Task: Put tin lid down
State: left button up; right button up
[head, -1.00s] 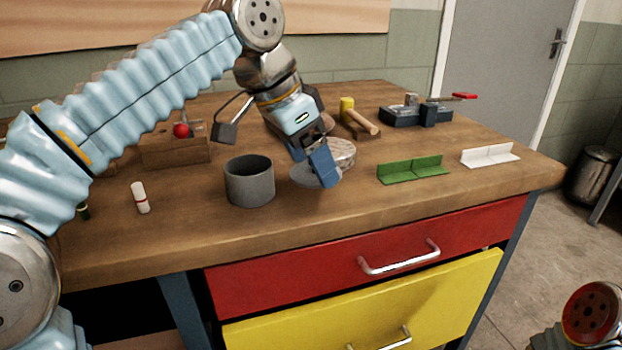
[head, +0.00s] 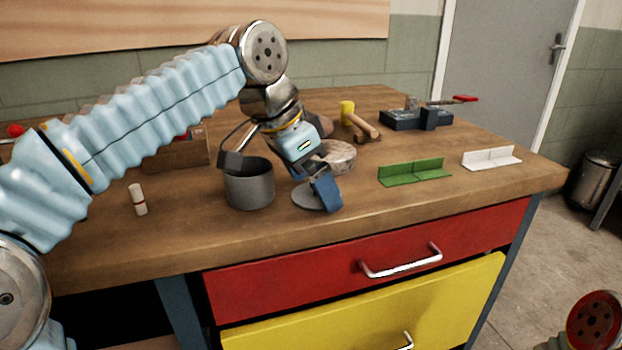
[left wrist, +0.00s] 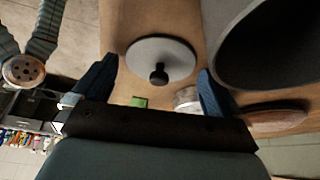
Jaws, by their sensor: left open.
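The tin lid is a flat grey disc (head: 308,197) lying on the bench just right of the open grey tin (head: 249,187). In the left wrist view the lid (left wrist: 172,52) shows whole, with a black knob at its middle. My left gripper (head: 322,192) is over the lid and partly hides it in the head view. In the left wrist view its two blue fingers (left wrist: 155,82) are spread wide, with nothing held between them. The tin (left wrist: 275,45) stands upright and without a lid beside them. My right gripper is not in view.
A green angle piece (head: 414,171) and a white one (head: 491,158) lie to the right. The front right of the bench is clear.

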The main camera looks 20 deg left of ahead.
pick_arm(q)
jog(key=p+v, duration=0.3)
jog(key=v, duration=0.9)
